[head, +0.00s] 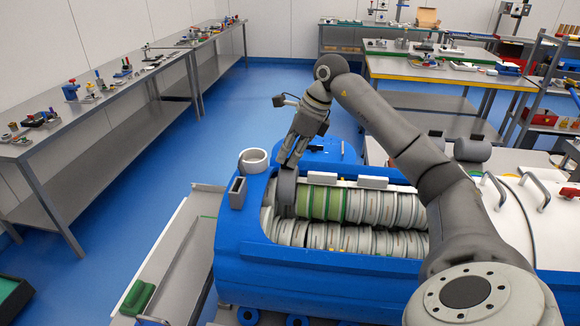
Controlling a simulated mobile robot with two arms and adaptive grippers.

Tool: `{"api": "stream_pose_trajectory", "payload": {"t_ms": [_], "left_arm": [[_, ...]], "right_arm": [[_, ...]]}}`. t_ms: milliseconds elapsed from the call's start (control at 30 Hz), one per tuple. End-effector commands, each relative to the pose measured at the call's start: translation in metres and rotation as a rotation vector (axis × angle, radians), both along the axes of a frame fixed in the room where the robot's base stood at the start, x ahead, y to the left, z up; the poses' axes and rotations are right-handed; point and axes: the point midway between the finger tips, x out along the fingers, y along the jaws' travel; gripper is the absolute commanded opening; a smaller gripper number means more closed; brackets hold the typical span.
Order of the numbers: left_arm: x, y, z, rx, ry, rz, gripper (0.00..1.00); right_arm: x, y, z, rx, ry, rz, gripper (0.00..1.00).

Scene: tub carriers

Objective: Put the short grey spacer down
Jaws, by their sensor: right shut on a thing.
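My right gripper (291,158) reaches down over the left end of the open blue tub (300,258). It is shut on the short grey spacer (287,192), a dark grey round disc standing on edge. The spacer is at the left end of the upper row of discs, beside the green discs (319,203). Whether it touches the discs around it cannot be told. The fingers hide part of its top edge. My left gripper is not in view.
Rows of light grey discs (375,208) fill the tub. A low tray (178,262) with a green roll stands to the left. Blue floor (120,215) beyond is clear.

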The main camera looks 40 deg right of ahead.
Motion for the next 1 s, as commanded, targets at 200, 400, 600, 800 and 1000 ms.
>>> {"api": "stream_pose_trajectory", "payload": {"t_ms": [200,400,600,800,1000], "left_arm": [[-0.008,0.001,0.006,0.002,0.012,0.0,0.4],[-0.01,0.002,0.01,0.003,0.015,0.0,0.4],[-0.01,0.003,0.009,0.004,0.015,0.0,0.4],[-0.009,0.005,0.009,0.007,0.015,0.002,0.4],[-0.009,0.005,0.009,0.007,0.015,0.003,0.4]], "right_arm": [[-0.002,0.0,-0.023,0.0,0.007,0.0,0.0],[-0.001,0.0,-0.041,-0.001,0.003,0.0,0.0],[-0.001,0.0,-0.043,-0.002,0.002,0.0,0.0],[-0.001,0.0,-0.043,-0.001,0.003,0.0,0.31],[-0.001,0.0,-0.043,-0.001,0.002,0.0,0.34]]}}
